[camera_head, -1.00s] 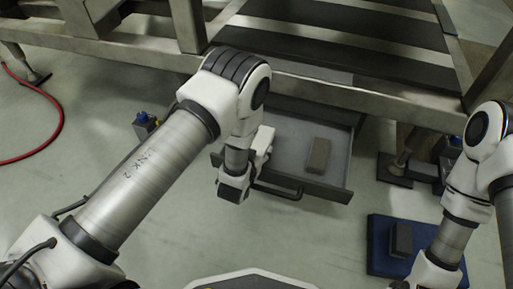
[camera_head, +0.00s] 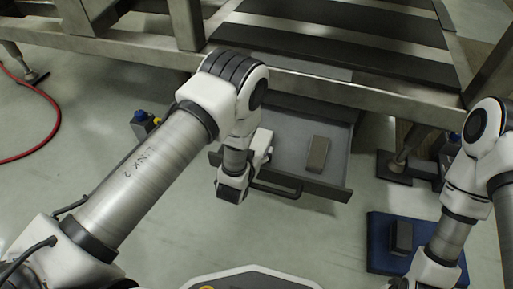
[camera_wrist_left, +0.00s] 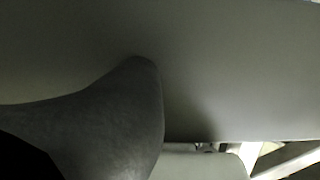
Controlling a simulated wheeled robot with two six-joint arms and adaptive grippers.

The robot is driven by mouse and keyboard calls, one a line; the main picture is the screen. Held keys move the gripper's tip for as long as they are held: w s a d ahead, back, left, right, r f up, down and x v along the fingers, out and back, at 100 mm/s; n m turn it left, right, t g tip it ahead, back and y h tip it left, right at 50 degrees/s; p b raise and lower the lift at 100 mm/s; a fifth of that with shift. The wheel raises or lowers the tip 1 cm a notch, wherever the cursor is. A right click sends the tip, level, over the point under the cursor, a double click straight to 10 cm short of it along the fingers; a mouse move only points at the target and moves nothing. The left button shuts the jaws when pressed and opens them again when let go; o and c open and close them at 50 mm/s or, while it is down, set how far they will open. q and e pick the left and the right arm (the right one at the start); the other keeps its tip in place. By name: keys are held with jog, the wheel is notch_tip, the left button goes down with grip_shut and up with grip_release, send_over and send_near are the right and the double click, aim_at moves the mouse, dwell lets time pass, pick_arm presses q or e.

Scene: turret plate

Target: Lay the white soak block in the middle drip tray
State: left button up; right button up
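A pulled-out drawer-like tray (camera_head: 285,133) with a grey floor and a dark front handle sits under the steel frame. A small grey-beige block (camera_head: 319,155) lies in its right part; I cannot tell if it is the white soak block. A darker grey block (camera_head: 401,237) stands on a blue mat at the lower right. My left gripper (camera_head: 232,189) is by the left end of the tray's handle. My right gripper is out of sight below the right wrist.
The blue mat (camera_head: 378,256) lies on the floor beside my right arm. The steel frame (camera_head: 330,92) spans the back above the tray. A blue-capped item (camera_head: 141,124) stands left of the tray. A red hose (camera_head: 40,145) lies far left. Floor between is clear.

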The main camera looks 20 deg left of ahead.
pick_arm(q)
jog(key=shift+s+f, duration=0.2)
jog(key=shift+f, duration=0.15)
jog(key=shift+r, duration=0.25)
jog(key=s+r+p, duration=0.1)
jog(key=s+p, duration=0.1)
jog(key=s+r+p, duration=0.2)
jog(key=shift+r, duration=0.1)
jog(key=s+a+f+g+p, duration=0.1)
jog(key=s+a+g, duration=0.2)
jog(key=s, duration=0.6)
jog(key=s+a+f+g+p, duration=0.1)
jog(key=s+a+g, duration=0.2)
jog(key=s+g, duration=0.3)
jog(key=s+a+f+g+p, duration=0.1)
jog(key=s+a+g, duration=0.2)
jog(key=s, duration=1.1)
jog(key=shift+s+f+n+g, duration=0.2)
jog(key=shift+n+g, duration=0.2)
jog(key=shift+g, duration=0.5)
